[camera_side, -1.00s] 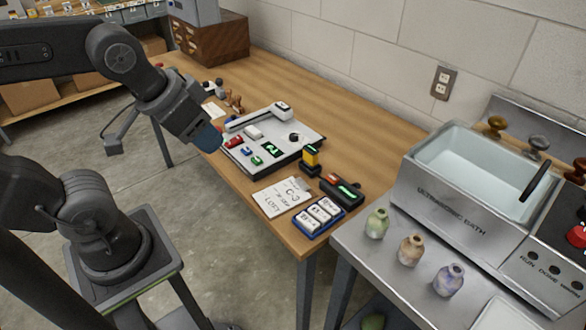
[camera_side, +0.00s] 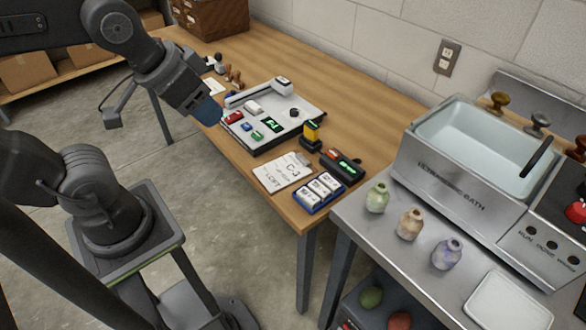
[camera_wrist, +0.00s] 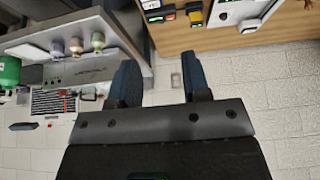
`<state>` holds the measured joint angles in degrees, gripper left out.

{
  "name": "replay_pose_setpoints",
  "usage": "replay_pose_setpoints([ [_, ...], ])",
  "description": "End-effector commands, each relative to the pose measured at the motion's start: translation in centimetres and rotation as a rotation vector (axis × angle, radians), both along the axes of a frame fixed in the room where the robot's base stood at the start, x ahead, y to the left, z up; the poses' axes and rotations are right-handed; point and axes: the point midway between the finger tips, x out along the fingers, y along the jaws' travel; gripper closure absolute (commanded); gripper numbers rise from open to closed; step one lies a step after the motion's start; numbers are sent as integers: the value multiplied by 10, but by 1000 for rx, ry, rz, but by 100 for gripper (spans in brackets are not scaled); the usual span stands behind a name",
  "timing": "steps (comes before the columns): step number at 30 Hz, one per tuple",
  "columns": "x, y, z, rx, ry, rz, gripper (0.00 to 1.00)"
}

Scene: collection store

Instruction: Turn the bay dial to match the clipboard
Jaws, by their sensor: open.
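The clipboard (camera_side: 283,172) lies on the wooden table's front corner, its sheet reading "C-3" and "LOFT", with smaller text unreadable. Behind it is a light control panel (camera_side: 262,107) with a black round knob (camera_side: 294,113), likely the bay dial, and a small green-lit display (camera_side: 272,125). The dial's setting is too small to read. My gripper (camera_side: 208,112) hangs near the panel's left edge, apart from the knob. In the wrist view my gripper (camera_wrist: 161,80) is open with nothing between its blue fingers; part of the panel (camera_wrist: 237,12) shows at the top.
A yellow-black device (camera_side: 311,135), a dark box with a green display (camera_side: 342,165) and a blue tray of white blocks (camera_side: 319,192) crowd the panel's right. Stamps (camera_side: 233,76) stand behind. An ultrasonic bath (camera_side: 455,165) and several small vases (camera_side: 410,224) occupy the metal bench.

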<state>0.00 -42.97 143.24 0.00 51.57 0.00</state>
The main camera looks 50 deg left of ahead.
Motion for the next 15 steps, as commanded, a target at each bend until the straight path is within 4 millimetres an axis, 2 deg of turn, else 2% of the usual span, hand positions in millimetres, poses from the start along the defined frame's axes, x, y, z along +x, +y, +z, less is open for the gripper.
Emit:
replay_pose_setpoints([
  [1, 0, 0, 0, 0, 1, -1, 52],
  [4, 8, 2, 5, 9, 10, -8, 43],
  [7, 29, 6, 16, 30, 38, -32, 43],
  [11, 75, 18, 34, 71, 91, -89, 43],
  [15, 131, 38, 43, 112, 154, -161, 43],
])
